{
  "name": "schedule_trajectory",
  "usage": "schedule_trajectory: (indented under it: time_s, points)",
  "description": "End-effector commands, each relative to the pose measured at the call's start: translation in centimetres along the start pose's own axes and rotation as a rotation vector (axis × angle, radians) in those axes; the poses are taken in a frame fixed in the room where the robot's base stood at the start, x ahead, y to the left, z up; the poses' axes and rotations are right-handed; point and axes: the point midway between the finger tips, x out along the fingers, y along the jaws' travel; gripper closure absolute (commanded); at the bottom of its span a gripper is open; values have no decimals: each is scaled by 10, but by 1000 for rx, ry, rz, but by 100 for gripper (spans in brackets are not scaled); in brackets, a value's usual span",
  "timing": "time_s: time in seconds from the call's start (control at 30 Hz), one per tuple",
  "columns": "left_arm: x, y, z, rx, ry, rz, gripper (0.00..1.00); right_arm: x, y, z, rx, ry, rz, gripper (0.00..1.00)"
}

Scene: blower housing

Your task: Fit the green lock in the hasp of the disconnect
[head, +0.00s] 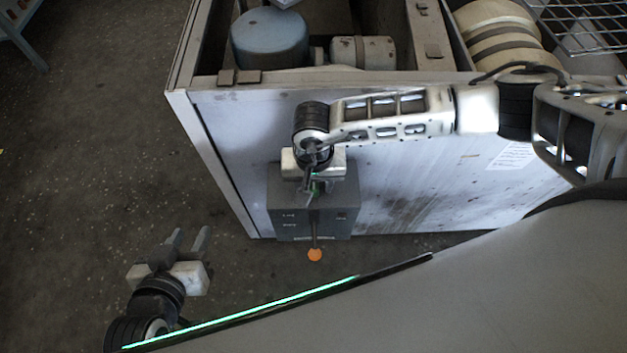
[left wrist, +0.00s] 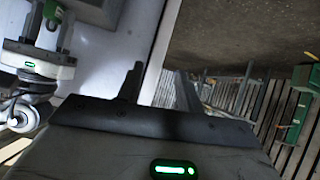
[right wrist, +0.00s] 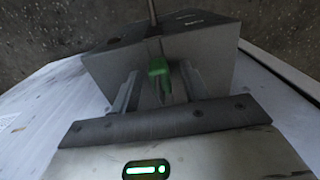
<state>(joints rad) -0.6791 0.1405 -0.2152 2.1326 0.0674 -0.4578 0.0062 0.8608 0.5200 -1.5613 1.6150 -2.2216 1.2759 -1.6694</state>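The disconnect is a dark grey box (head: 285,212) on the front of the pale cabinet; its grey body also shows in the right wrist view (right wrist: 205,45). The small green lock (right wrist: 158,67) is at the box's face, between the fingertips of my right gripper (right wrist: 160,75), with gaps visible on both sides. Whether it sits in the hasp cannot be told, as the hasp is not clear. In the head view my right gripper (head: 312,186) is at the box's upper part. My left gripper (head: 188,241) is open and empty, low to the left of the cabinet.
The cabinet (head: 235,130) has an open top holding a blue motor (head: 270,38) and other parts. Open floor (head: 90,130) lies left; a wire rack (head: 585,22) is at upper right.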

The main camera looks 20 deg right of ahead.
Motion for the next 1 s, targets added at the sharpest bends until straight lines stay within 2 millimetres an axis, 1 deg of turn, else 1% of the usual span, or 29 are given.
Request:
schedule_trajectory:
  time_s: [0.03,0.17,0.27,0.37,0.4,0.7,0.9,1.0]
  points:
    - [-1,1,7,1,-18,2,64,0,0,0,0,0,0,55]
    - [-2,2,5,-3,-15,4,64,0,0,0,0,0,0,55]
    - [-6,5,-4,-22,1,13,64,0,0,0,0,0,0,55]
    - [-14,9,-20,-52,32,28,64,0,0,0,0,0,0,55]
    - [-13,8,-19,-49,26,26,64,-14,-1,-1,-1,3,-4,55]
    - [-13,8,-22,-48,29,23,64,-89,0,-1,-1,5,-3,55]
    - [-13,8,-22,-48,30,23,64,-131,0,-1,-1,4,-2,55]
    - [-13,7,-22,-48,30,23,64,-145,0,0,-1,2,-1,55]
